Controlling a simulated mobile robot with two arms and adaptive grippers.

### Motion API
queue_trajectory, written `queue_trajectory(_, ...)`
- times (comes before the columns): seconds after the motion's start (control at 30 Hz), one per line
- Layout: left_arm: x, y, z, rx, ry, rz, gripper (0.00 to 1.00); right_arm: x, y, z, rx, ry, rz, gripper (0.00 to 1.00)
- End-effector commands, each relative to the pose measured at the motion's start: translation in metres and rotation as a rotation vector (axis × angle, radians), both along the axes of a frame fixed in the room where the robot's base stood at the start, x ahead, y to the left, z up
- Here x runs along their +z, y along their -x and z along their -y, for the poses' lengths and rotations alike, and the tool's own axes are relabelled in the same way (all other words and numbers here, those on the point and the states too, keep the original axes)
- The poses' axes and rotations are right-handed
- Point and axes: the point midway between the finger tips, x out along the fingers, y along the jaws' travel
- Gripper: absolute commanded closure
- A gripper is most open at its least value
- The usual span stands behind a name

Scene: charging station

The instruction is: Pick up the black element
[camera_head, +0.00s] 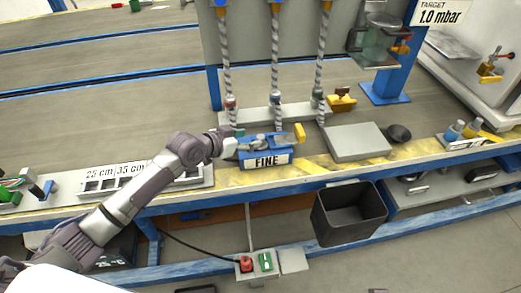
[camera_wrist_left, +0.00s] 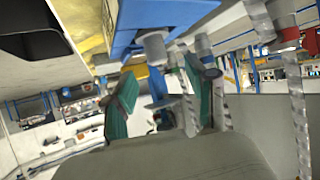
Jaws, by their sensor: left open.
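A small dark round piece (camera_head: 399,133) lies on the bench right of a flat grey plate (camera_head: 357,142). It may be the black element, but I cannot be sure. My left gripper (camera_head: 240,140) is at the left end of the blue box labelled FINE (camera_head: 265,160), well left of the dark piece. In the left wrist view its green-padded fingers (camera_wrist_left: 160,82) are apart, with a blue part and a grey cylinder showing around the gap. I see nothing held. Whether the fingers touch the box is unclear. My right gripper is not in view.
Spiral-striped rods (camera_head: 275,65) stand behind the blue box. A black open bin (camera_head: 348,228) hangs at the bench front. A blue stand with a glass vessel (camera_head: 378,45) is at back right. A slotted panel (camera_head: 110,184) lies left. The conveyor behind is mostly clear.

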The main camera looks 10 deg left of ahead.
Motion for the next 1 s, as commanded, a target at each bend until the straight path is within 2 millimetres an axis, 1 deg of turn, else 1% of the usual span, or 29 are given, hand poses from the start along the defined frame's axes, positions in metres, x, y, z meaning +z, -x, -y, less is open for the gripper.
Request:
queue_trajectory(0.03,-0.003,-0.004,0.003,0.000,0.001,0.000,0.43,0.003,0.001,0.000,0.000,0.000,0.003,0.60)
queue_trajectory(0.23,-0.009,-0.012,0.010,-0.001,0.001,0.001,0.43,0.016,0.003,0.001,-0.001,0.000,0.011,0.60)
queue_trajectory(0.43,-0.022,-0.031,0.025,-0.001,0.002,0.000,0.43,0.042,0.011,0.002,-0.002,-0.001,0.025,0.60)
queue_trajectory(0.5,-0.027,-0.038,0.029,0.000,0.001,0.000,0.43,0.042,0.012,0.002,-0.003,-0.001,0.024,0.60)
queue_trajectory(0.6,-0.029,-0.044,0.032,0.000,0.000,0.000,0.43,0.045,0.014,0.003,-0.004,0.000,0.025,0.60)
queue_trajectory(0.83,-0.029,-0.044,0.033,0.000,-0.001,0.000,0.43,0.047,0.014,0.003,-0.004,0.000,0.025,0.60)
queue_trajectory(0.87,-0.029,-0.044,0.033,0.000,-0.001,0.000,0.45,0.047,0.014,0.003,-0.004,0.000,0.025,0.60)
queue_trajectory(1.0,-0.029,-0.044,0.033,0.000,-0.001,0.000,0.68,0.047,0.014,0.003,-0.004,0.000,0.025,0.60)
